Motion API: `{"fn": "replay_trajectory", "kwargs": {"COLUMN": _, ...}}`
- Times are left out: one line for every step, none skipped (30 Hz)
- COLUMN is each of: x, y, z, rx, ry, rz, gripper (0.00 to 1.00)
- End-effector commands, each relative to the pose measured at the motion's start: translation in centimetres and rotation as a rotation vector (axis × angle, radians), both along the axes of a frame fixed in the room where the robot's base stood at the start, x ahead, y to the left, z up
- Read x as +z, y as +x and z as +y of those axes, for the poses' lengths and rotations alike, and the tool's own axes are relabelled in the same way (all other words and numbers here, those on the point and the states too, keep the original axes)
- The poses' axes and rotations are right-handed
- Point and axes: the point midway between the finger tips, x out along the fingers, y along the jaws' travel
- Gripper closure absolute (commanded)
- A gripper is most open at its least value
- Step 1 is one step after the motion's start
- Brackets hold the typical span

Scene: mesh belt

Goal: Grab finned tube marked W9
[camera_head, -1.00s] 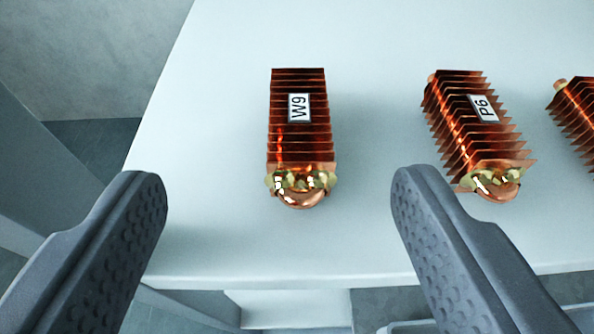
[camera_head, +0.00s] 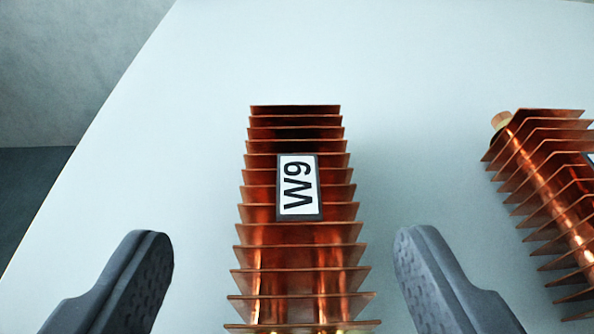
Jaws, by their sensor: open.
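The finned tube marked W9 (camera_head: 297,245) lies on the pale table in the middle of the view, its copper fins running away from me. Its white label (camera_head: 298,187) reads W9, turned sideways. Its near end is cut off by the bottom edge of the picture. My gripper (camera_head: 283,245) is open, with one dark finger to the left of the tube and one to the right. A gap shows between each finger and the fins, and I see no contact.
A second copper finned tube (camera_head: 555,190) lies to the right, partly cut off, with its label barely showing. The pale table surface (camera_head: 420,60) is clear behind W9 and to its left. The table's left edge runs diagonally, with grey floor beyond.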

Motion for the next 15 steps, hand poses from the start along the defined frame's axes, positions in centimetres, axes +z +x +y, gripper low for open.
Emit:
{"fn": "replay_trajectory", "kwargs": {"x": -0.1, "y": 0.2, "z": 0.0, "rx": 0.0, "ry": 0.0, "rz": 0.0, "gripper": 0.35}}
{"fn": "replay_trajectory", "kwargs": {"x": -0.2, "y": 0.3, "z": 0.0, "rx": 0.0, "ry": 0.0, "rz": 0.0, "gripper": 0.35}}
{"fn": "replay_trajectory", "kwargs": {"x": -0.2, "y": 0.4, "z": 0.0, "rx": 0.0, "ry": 0.0, "rz": 0.0, "gripper": 0.35}}
{"fn": "replay_trajectory", "kwargs": {"x": -0.2, "y": 0.5, "z": 0.0, "rx": 0.0, "ry": 0.0, "rz": 0.0, "gripper": 0.35}}
{"fn": "replay_trajectory", "kwargs": {"x": -0.3, "y": 0.5, "z": 0.0, "rx": 0.001, "ry": 0.0, "rz": 0.0, "gripper": 0.35}}
{"fn": "replay_trajectory", "kwargs": {"x": -0.4, "y": 0.7, "z": 0.0, "rx": 0.001, "ry": 0.0, "rz": 0.001, "gripper": 0.35}}
{"fn": "replay_trajectory", "kwargs": {"x": -0.5, "y": 0.8, "z": -0.1, "rx": 0.001, "ry": 0.001, "rz": 0.001, "gripper": 0.35}}
{"fn": "replay_trajectory", "kwargs": {"x": -0.6, "y": 1.0, "z": -0.1, "rx": 0.001, "ry": 0.001, "rz": 0.002, "gripper": 0.35}}
{"fn": "replay_trajectory", "kwargs": {"x": -0.8, "y": 1.3, "z": -0.2, "rx": 0.001, "ry": 0.001, "rz": 0.002, "gripper": 0.35}}
{"fn": "replay_trajectory", "kwargs": {"x": -0.9, "y": 1.6, "z": -0.2, "rx": 0.001, "ry": 0.001, "rz": 0.003, "gripper": 0.35}}
{"fn": "replay_trajectory", "kwargs": {"x": -1.1, "y": 1.9, "z": -0.3, "rx": 0.001, "ry": 0.001, "rz": 0.004, "gripper": 0.35}}
{"fn": "replay_trajectory", "kwargs": {"x": -1.3, "y": 2.3, "z": -0.4, "rx": 0.001, "ry": 0.001, "rz": 0.004, "gripper": 0.35}}
{"fn": "replay_trajectory", "kwargs": {"x": -1.4, "y": 2.6, "z": -0.4, "rx": 0.001, "ry": 0.001, "rz": 0.003, "gripper": 0.35}}
{"fn": "replay_trajectory", "kwargs": {"x": -1.5, "y": 3.0, "z": -0.5, "rx": 0.001, "ry": 0.001, "rz": 0.002, "gripper": 0.35}}
{"fn": "replay_trajectory", "kwargs": {"x": -1.7, "y": 3.4, "z": -0.6, "rx": 0.001, "ry": 0.001, "rz": 0.0, "gripper": 0.35}}
